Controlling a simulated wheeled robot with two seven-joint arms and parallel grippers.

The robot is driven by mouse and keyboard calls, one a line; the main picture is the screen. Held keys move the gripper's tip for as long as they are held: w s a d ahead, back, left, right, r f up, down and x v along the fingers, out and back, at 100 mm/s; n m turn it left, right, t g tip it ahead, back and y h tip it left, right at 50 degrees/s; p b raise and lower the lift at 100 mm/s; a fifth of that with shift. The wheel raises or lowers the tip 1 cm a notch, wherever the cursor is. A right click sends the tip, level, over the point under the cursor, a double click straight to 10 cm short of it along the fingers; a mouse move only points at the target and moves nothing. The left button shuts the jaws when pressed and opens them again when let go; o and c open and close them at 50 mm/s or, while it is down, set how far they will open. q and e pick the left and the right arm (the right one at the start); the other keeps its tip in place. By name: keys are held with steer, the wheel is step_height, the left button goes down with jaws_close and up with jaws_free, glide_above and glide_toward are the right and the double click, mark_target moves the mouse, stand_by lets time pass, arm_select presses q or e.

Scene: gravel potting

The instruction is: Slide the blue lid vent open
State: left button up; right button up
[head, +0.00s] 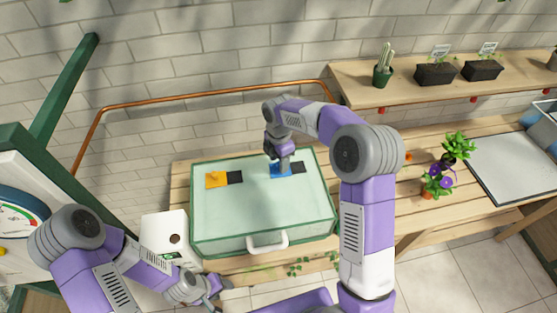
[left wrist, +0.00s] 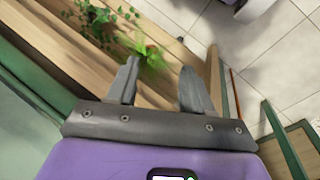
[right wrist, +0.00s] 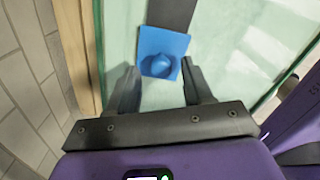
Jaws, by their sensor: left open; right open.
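The blue lid vent (head: 279,173) is a flat blue slider on the pale glass lid (head: 262,205) of the green case. In the right wrist view the blue vent (right wrist: 176,42) carries a round blue knob (right wrist: 160,66). A dark patch (right wrist: 172,12) adjoins the vent's far edge; it shows to the vent's right in the head view. My right gripper (head: 281,165) is over the vent. Its fingers (right wrist: 159,72) are open, one on each side of the knob, with gaps visible. My left gripper (head: 217,287) is open and empty, low in front of the case.
An orange vent (head: 216,180) with its own dark patch is left on the same lid. A white handle (head: 267,241) is on the case front. A white box (head: 165,235) stands left of the case. Potted plants (head: 440,180) and a grey tray (head: 515,160) are right.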

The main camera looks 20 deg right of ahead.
step_height(320, 180, up, 7)
steer(key=shift+r+p, duration=0.15)
steer(key=shift+p, duration=0.15)
stand_by(0.5)
